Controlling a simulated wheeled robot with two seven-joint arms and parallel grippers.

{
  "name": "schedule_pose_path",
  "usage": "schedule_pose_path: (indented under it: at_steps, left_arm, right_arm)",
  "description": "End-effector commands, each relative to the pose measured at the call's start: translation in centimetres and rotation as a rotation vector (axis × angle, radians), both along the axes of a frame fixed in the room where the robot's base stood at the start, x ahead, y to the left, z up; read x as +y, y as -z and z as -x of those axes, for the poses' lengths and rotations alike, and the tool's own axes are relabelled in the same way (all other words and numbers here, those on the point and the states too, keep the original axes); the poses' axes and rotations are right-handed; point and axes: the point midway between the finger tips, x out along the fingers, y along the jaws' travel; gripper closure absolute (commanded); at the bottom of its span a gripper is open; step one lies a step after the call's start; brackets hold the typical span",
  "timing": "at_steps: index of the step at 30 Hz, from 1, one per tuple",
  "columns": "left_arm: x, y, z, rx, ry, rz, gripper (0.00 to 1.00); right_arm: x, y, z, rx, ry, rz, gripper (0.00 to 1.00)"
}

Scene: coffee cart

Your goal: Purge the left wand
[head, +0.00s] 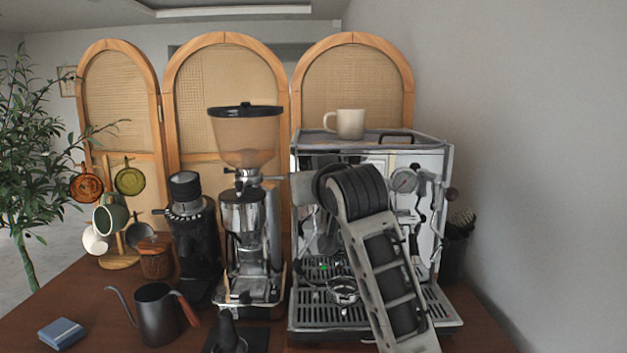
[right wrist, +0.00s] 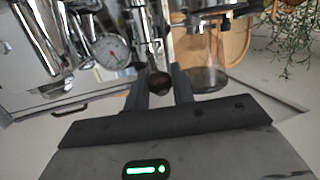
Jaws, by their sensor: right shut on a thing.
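The chrome espresso machine (head: 425,218) stands at centre right in the head view, with my right arm raised across its front. My right gripper (right wrist: 160,92) shows in the right wrist view, its two fingers closed on a small dark round knob (right wrist: 160,80) at the machine's front. In the head view this grip is hidden behind my own arm. The wrist picture looks upside down. A pressure gauge (right wrist: 112,50) and chrome pipework show near the knob. I cannot clearly make out the left wand in the head view. My left gripper is not in view.
A grinder with a large hopper (head: 246,137) and a smaller black grinder (head: 192,240) stand left of the machine. A mug (head: 350,124) sits on the machine. The drip tray (head: 318,318) is partly covered.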

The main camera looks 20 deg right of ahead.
Motion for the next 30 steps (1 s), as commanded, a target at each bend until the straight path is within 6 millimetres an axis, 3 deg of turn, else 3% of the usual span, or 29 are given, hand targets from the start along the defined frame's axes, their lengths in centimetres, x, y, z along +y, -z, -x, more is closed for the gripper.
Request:
schedule_pose_path:
  at_steps: [1, 3, 14, 20, 30]
  left_arm:
    - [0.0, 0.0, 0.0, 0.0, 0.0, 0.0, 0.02]
    - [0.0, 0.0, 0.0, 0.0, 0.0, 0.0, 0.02]
    - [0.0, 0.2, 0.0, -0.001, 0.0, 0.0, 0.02]
    - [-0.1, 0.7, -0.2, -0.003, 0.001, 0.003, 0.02]
    - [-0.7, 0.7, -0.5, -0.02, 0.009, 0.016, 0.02]
  right_arm:
    - [0.0, 0.0, 0.0, 0.0, 0.0, 0.0, 0.67]
    - [0.0, 0.0, 0.0, -0.001, 0.0, 0.0, 0.56]
    - [0.0, -0.1, 0.6, -0.004, 0.0, 0.0, 0.56]
    - [0.1, -0.6, 4.0, -0.007, -0.001, 0.0, 0.56]
    - [0.3, -2.1, 12.0, -0.007, -0.001, 0.0, 0.56]
